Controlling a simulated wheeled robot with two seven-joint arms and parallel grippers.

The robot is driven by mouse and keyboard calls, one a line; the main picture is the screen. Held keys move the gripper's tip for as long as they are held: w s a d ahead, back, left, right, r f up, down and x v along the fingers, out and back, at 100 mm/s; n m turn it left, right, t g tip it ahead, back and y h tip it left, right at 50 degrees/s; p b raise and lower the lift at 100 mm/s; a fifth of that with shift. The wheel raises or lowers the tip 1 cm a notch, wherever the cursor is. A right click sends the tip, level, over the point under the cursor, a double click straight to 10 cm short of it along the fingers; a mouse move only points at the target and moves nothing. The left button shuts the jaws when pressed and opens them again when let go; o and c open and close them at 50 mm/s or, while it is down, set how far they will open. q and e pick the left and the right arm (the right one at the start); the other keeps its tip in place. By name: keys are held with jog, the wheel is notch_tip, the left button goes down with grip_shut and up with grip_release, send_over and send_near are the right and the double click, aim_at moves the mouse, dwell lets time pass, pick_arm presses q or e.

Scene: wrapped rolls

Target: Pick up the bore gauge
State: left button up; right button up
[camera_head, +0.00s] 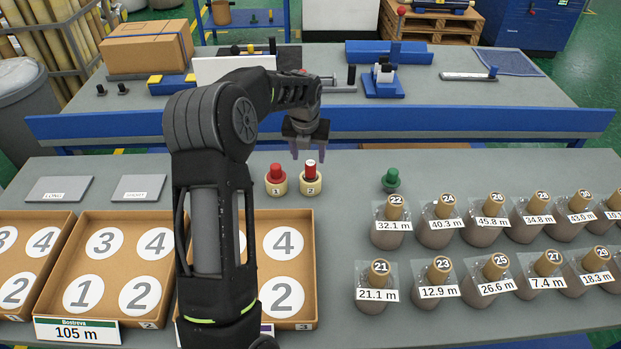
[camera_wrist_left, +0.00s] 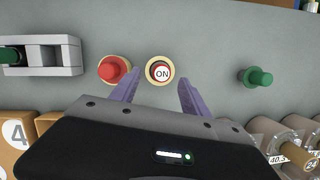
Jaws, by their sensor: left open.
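No thing here is marked as the bore gauge, and I cannot tell which it is. A red plug (camera_head: 276,170) stands in a cream ring marked 1, and a red plug with a white top (camera_head: 311,170) stands in a cream ring marked 2. In the left wrist view the white top (camera_wrist_left: 162,73) reads "ON". A green plug (camera_head: 391,179) sits to the right; it also shows in the wrist view (camera_wrist_left: 257,77). My left gripper (camera_head: 308,155) is open and empty, pointing down above ring 2. Its fingers (camera_wrist_left: 160,82) straddle the line to the "ON" top. My right gripper is not in view.
A grey slotted block (camera_wrist_left: 45,56) with a green end lies left of the rings, hidden by my arm in the head view. Several wrapped rolls (camera_head: 437,235) stand at right. Numbered cardboard trays (camera_head: 165,217) lie at left. Behind is a blue table edge (camera_head: 450,121).

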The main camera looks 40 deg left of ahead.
aim_at(310, 163)
pick_arm(q)
jog(key=b+x, duration=0.3)
jog(key=x, duration=0.1)
jog(key=shift+d+f, duration=0.2)
jog(key=shift+f, duration=0.05)
jog(key=shift+w+a+f, duration=0.1)
jog(key=shift+w+f, duration=0.1)
jog(key=shift+f, duration=0.25)
jog(key=shift+r, duration=0.1)
grip_shut()
dwell(0.3)
dwell(0.9)
